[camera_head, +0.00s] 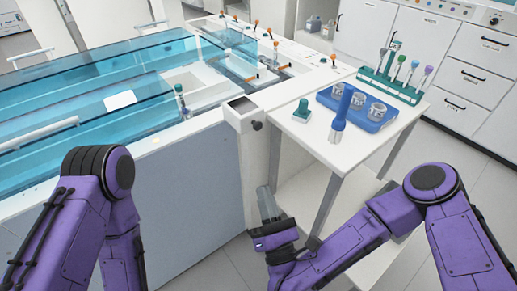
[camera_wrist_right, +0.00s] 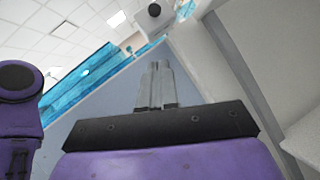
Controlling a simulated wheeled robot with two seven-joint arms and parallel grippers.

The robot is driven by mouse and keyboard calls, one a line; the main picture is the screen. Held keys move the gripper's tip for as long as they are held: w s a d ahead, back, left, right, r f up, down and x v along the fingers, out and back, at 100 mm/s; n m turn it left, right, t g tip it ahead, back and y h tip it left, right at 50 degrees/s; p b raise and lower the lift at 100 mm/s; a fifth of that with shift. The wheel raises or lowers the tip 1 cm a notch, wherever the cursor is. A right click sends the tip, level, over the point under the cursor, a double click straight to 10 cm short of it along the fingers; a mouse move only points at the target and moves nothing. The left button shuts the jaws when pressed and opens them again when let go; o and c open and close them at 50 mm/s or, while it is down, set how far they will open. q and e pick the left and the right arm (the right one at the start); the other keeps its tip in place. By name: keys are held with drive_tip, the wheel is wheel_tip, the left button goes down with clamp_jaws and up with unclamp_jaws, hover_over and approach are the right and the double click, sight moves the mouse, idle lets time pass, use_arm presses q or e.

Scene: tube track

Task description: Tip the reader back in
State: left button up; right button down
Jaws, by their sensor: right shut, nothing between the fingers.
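The reader (camera_head: 241,113) appears to be the white box with a dark screen at the near corner of the tube track. A black knob (camera_head: 257,126) sticks out of its right side. My right gripper (camera_head: 266,203) is below the reader, beside the bench's end wall, apart from the reader. Its fingers are together and empty, which also shows in the right wrist view (camera_wrist_right: 157,84). A small dark round part shows above the fingertips there; I cannot tell for sure that it is the reader's knob. My left arm shows at the left, its gripper out of view.
A white side table (camera_head: 315,139) stands right of the reader. Blue clear covers (camera_head: 120,65) top the track.

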drive_tip(key=p, duration=0.3)
approach(253, 124)
drive_tip(key=w+a+f, duration=0.2)
drive_tip(key=w, duration=0.1)
drive_tip(key=r, duration=0.1)
drive_tip(key=w+r, duration=0.1)
drive_tip(key=shift+d+r+p, duration=0.3)
drive_tip(key=shift+w+d+r, duration=0.15)
drive_tip(key=shift+w+r, duration=0.2)
